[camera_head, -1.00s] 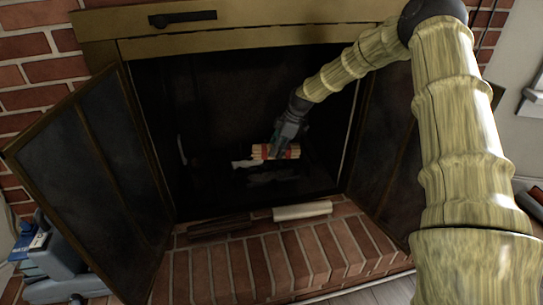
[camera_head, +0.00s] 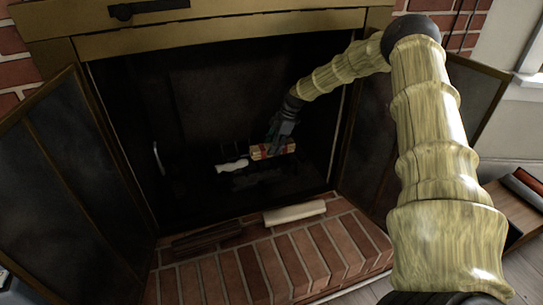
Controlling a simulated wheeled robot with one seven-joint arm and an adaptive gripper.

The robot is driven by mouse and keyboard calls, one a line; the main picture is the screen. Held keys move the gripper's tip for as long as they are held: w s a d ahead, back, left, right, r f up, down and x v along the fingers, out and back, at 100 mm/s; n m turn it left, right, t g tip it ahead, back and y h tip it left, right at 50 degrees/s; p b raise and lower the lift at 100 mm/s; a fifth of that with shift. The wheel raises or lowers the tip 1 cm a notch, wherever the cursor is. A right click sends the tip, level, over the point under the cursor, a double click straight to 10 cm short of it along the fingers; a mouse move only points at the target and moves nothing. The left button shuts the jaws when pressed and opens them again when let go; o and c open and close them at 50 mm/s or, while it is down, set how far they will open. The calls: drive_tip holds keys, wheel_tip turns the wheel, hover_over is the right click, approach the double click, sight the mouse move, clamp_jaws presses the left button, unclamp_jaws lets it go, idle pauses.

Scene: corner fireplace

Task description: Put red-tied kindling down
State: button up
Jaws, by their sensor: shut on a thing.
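The red-tied kindling (camera_head: 262,153) is a small pale bundle of sticks with red bands, inside the dark firebox. My gripper (camera_head: 273,147) reaches in from the upper right and is shut on the bundle. The bundle lies close above the dark floor of the firebox (camera_head: 205,190); I cannot tell whether it touches anything below. A whitish piece (camera_head: 232,166) lies just left of the bundle. The gripper's fingers are small and dark, and partly hide the bundle.
Fireplace doors stand open at left (camera_head: 62,190) and right (camera_head: 370,160). A pale log (camera_head: 295,212) and a dark log (camera_head: 207,238) lie on the brick hearth (camera_head: 290,262). A wooden box (camera_head: 515,205) stands at right. The brass hood edge (camera_head: 230,35) spans the opening above.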

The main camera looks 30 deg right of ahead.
drive_tip(key=shift+f+b, duration=0.65)
drive_tip(key=shift+f, duration=1.1)
drive_tip(key=shift+f, duration=0.1)
drive_tip(key=o, duration=0.8)
drive_tip(key=shift+p+v, duration=1.4)
drive_tip(key=shift+v, duration=2.4)
